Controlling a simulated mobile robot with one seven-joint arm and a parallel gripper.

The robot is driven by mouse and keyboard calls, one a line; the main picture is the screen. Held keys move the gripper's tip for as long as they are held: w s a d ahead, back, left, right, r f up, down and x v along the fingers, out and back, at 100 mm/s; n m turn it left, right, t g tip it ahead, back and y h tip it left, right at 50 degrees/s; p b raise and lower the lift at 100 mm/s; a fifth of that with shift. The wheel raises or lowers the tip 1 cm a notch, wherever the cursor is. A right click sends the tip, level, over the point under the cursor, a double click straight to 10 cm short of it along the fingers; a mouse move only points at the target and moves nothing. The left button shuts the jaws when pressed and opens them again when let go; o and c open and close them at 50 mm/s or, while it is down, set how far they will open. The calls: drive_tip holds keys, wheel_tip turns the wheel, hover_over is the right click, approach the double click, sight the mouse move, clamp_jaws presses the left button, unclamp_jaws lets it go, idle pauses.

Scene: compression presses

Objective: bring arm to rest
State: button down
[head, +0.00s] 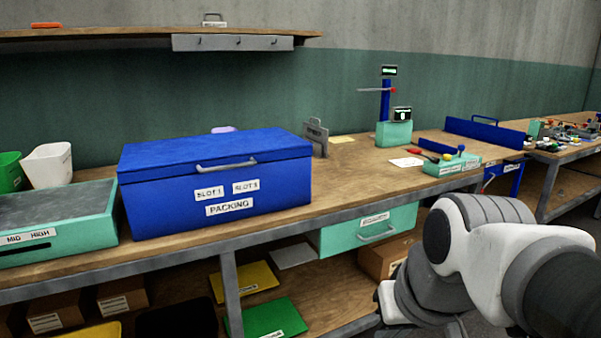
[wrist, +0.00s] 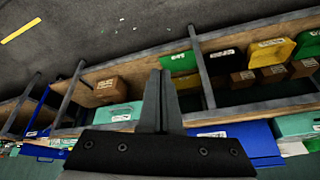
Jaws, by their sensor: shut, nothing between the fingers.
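My gripper (wrist: 160,100) shows in the wrist view with its two fingers together and nothing between them. It is in free air, apart from the workbench (head: 345,195), whose lower shelf and legs show beyond it. In the head view my arm is folded at the lower right, in front of the bench, and the fingers are hidden from that view.
A closed blue packing box (head: 215,185) stands on the bench beside a teal tray (head: 60,240). A teal drawer (head: 370,230) under the bench top appears slightly pulled out. Cardboard boxes (head: 120,297) sit on the lower shelf. Open floor (wrist: 110,30) shows in the wrist view.

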drive_tip(key=s+d+t+p, duration=0.1)
drive_tip(key=s+d+p, duration=0.1)
drive_tip(key=s+d, duration=0.15)
wheel_tip(320, 180, up, 27)
drive_tip(key=p, duration=2.6)
drive_tip(key=shift+a+h+p, duration=0.3)
drive_tip(key=shift+a+h, duration=0.1)
drive_tip(key=shift+a, duration=0.05)
